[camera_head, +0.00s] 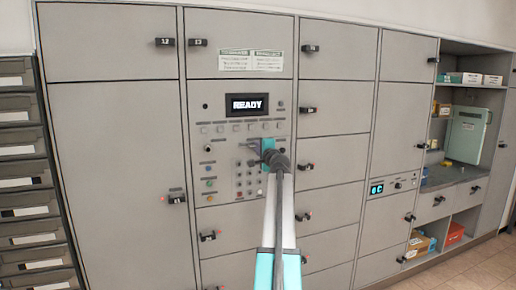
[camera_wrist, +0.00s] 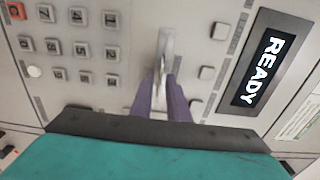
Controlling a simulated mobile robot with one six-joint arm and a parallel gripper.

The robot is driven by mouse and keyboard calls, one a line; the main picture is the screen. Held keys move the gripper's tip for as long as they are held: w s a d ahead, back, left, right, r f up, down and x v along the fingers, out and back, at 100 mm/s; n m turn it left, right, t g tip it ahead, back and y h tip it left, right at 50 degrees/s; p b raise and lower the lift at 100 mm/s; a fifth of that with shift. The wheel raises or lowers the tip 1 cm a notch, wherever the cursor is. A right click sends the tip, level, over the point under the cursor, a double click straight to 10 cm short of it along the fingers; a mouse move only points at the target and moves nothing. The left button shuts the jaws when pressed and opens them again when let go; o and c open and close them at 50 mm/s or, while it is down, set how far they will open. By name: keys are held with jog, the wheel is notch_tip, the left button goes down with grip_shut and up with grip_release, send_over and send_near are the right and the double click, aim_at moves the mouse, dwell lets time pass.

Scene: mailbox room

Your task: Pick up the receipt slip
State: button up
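A pale, narrow upright strip (camera_wrist: 164,48) stands out from the grey control panel in the wrist view. It may be the receipt slip or part of its slot; I cannot tell which. My gripper (camera_wrist: 161,88) points at the panel, with its two dark purplish fingers on either side of the strip's lower end. A narrow gap shows between the fingers. Whether they touch the strip is not clear. In the head view my gripper (camera_head: 254,146) is close against the panel below the READY display (camera_head: 247,105), and my arm hides part of the panel. No slip is clearly visible there.
A keypad (camera_wrist: 80,45) with a red key lies left of the fingers in the wrist view, with square buttons (camera_wrist: 207,73) to the right. Locker doors (camera_head: 334,88) with black latches surround the panel. Open shelves (camera_head: 470,110) stand at right, grey trays (camera_head: 25,170) at left.

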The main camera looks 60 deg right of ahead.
jog(key=shift+c, duration=0.5)
grip_shut()
